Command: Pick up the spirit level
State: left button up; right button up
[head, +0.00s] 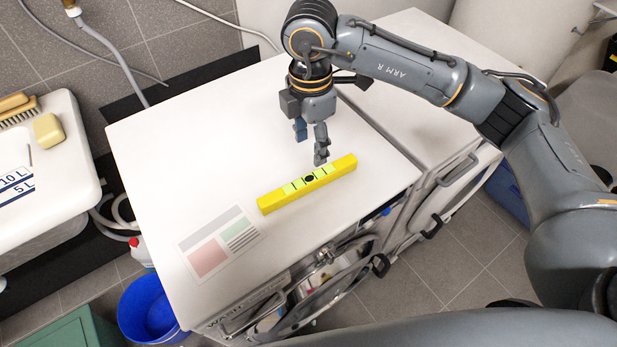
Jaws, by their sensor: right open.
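The yellow spirit level (277,201) lies flat on the white top of the washing machine (165,160). It has a pale green panel with dark marks in its middle. My right gripper (313,148) hangs down just behind the level, fingers pointing towards the machine top. It is open and holds nothing. The fingertips show close to the level's back edge, apart from it in the picture; their exact height above the top is hard to tell. My left gripper is not in view.
A printed label (217,243) lies flat on the machine top, left of the level. A second white machine (440,110) adjoins on the right. A sink (60,185) with a brush (18,110) and soap (48,130) is at left. A blue bucket (148,308) stands on the floor.

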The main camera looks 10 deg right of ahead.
send_over(309, 179)
notch_tip(309, 179, down, 6)
jog(key=shift+d+f+p, duration=0.15)
jog(key=shift+f+p, duration=0.05)
jog(key=shift+p, duration=0.2)
notch_tip(309, 179, down, 4)
jog(key=shift+f+p, duration=0.1)
jog(key=shift+p, duration=0.7)
jog(key=shift+f, duration=0.6)
grip_shut()
